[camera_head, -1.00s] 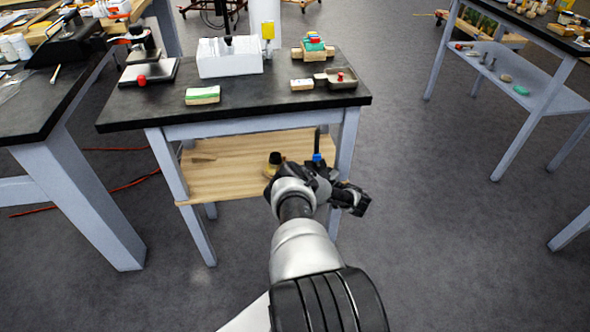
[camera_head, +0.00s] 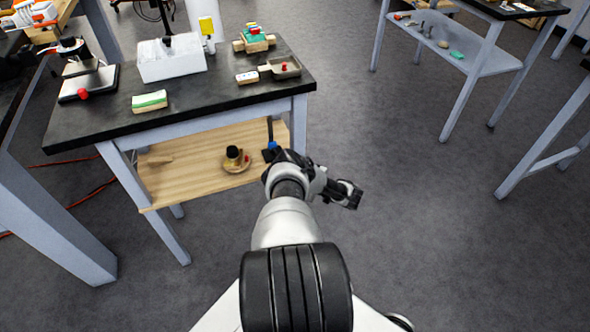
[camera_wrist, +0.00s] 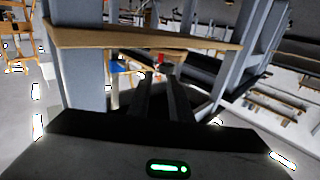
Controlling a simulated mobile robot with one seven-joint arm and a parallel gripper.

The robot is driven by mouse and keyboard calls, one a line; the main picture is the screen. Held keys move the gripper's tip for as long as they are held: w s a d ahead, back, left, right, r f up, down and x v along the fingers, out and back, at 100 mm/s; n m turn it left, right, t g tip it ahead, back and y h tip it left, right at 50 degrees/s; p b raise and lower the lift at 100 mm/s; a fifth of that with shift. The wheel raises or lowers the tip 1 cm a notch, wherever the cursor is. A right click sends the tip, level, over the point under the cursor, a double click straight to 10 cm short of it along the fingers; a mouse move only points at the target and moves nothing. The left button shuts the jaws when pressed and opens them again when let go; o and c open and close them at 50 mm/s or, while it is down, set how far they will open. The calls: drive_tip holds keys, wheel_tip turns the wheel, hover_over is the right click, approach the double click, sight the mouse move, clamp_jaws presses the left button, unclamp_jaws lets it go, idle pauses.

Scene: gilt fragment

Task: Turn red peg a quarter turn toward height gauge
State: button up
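Small red things show in several places, and I cannot tell for sure which is the red peg. One small red piece (camera_head: 247,157) is on a round wooden disc (camera_head: 236,168) with a black knob, on the lower shelf. Beside the disc stands a dark upright post with a blue part (camera_head: 271,146), possibly the height gauge; its lower part is close behind my arm. Another red piece (camera_head: 284,68) stands in a small tray on the tabletop. My gripper (camera_head: 352,194) is right of the shelf, apart from these things. Its dark fingers (camera_wrist: 160,98) point forward in the wrist view; their gap is unclear.
The black tabletop (camera_head: 200,102) overhangs the wooden shelf (camera_head: 185,182). A table leg (camera_head: 298,125) stands near my arm at the shelf's right end. A white box (camera_head: 172,62) and a stand with a red knob (camera_head: 82,93) are on top. Floor to the right is open.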

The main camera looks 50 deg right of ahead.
drive_tip(key=s, duration=0.3)
drive_tip(key=s+d+p, duration=0.1)
drive_tip(key=s, duration=0.1)
drive_tip(key=shift+s, duration=0.2)
